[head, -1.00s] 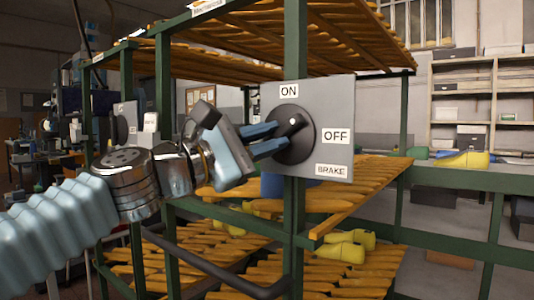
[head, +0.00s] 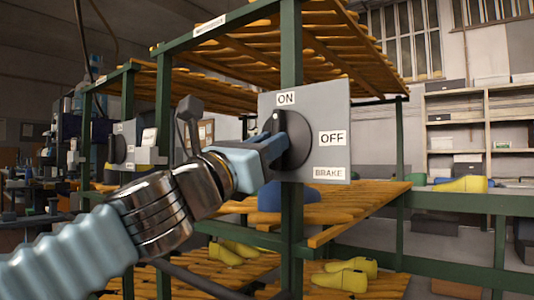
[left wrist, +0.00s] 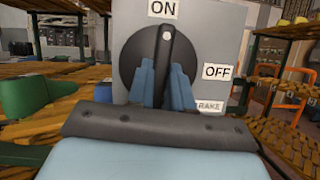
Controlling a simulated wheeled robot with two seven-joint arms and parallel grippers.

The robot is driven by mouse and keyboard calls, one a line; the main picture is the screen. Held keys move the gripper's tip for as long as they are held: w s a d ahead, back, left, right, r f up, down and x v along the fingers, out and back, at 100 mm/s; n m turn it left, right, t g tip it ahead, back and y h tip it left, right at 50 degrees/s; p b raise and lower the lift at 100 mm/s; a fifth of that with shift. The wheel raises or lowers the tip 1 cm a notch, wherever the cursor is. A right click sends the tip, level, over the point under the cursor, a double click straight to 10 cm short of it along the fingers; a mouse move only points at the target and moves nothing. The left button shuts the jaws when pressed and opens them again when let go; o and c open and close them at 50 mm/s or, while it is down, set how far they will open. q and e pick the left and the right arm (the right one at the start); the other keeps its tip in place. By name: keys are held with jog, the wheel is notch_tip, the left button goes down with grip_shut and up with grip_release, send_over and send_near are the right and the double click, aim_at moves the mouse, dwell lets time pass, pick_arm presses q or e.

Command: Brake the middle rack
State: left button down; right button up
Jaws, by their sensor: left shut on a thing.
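The grey brake panel (head: 330,112) is fixed to a green post of the middle rack (head: 291,45). It carries the labels ON, OFF and BRAKE and a round black dial (head: 298,150). In the left wrist view the dial's black handle (left wrist: 166,48) stands nearly upright, its white dot just below ON. My left gripper (head: 277,146) is shut on the handle, with its blue fingers (left wrist: 164,85) on either side of it. My right gripper is not in view.
The rack has slatted wooden shelves (head: 365,197) with yellow shoe lasts (head: 345,276) on the lower one. Another rack with a similar panel (head: 122,146) stands at the left. Grey shelving (head: 480,120) stands against the wall at the right.

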pick_arm(q)
jog(key=shift+f+n+t+y, duration=0.1)
jog(key=shift+n+t+y, duration=0.2)
jog(key=shift+n, duration=0.7)
jog(key=c, duration=1)
grip_release()
jog(key=shift+s, duration=0.1)
jog(key=b+v, duration=0.2)
jog(key=v, duration=1.1)
jog(key=shift+s+a+f, duration=0.1)
jog(key=shift+s, duration=0.15)
